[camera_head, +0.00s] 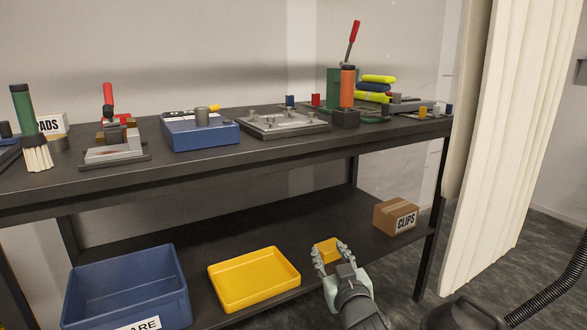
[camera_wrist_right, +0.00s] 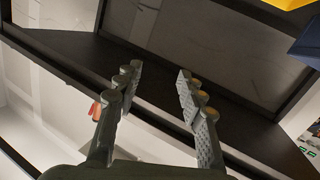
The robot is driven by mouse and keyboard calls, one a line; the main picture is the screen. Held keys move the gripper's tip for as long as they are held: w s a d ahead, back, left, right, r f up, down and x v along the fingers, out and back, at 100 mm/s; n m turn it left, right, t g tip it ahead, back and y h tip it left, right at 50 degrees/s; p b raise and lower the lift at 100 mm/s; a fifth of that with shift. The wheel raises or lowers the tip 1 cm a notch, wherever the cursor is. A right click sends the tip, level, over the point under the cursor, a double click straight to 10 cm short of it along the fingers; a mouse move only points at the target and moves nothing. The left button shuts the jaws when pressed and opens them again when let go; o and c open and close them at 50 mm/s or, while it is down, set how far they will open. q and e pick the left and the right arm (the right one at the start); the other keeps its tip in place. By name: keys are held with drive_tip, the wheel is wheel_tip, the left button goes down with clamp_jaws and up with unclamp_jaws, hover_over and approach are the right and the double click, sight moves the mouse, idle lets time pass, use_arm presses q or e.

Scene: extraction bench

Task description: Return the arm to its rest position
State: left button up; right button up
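My right gripper (camera_head: 328,247) is at the front of the lower shelf, at the lower right in the head view. Its two fingers are spread apart. A small yellow block (camera_head: 327,250) shows between and behind the fingertips in the head view; I cannot tell how far apart they are in depth. In the right wrist view the open fingers (camera_wrist_right: 158,85) have nothing between them, only the dark shelf edge and pale wall behind. My left gripper is not in view.
The lower shelf (camera_head: 300,228) holds a yellow tray (camera_head: 253,279), a blue bin (camera_head: 128,288) and a CLIPS box (camera_head: 396,217). The bench top (camera_head: 215,160) above carries a blue case (camera_head: 200,133), several tools and fixtures. A pale curtain (camera_head: 500,120) hangs at the right.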

drive_tip(key=s+d+f+m+g+h, duration=0.1)
drive_tip(key=s+d+f+g+h, duration=0.15)
drive_tip(key=s+d+f, duration=0.6)
drive_tip(key=s+d+f+m+g+h, duration=0.1)
drive_tip(key=s+d+f+g, duration=0.4)
drive_tip(key=f, duration=0.6)
use_arm(q)
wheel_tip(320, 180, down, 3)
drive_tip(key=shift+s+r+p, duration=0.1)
drive_tip(key=shift+p, duration=0.35)
use_arm(e)
drive_tip(key=s+d+f+g, duration=0.1)
drive_tip(key=s+f+g, duration=0.1)
drive_tip(key=s, duration=0.6)
drive_tip(key=s+d+f+g, duration=0.2)
drive_tip(key=s+f, duration=0.2)
drive_tip(key=s, duration=0.4)
drive_tip(key=s+d+f+g, duration=0.2)
drive_tip(key=s+f, duration=0.2)
drive_tip(key=s, duration=0.4)
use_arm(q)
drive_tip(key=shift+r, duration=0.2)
use_arm(e)
drive_tip(key=shift+d+h, duration=0.1)
drive_tip(key=shift+h, duration=0.15)
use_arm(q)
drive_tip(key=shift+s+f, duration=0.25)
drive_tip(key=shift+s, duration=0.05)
use_arm(e)
drive_tip(key=shift+w, duration=0.1)
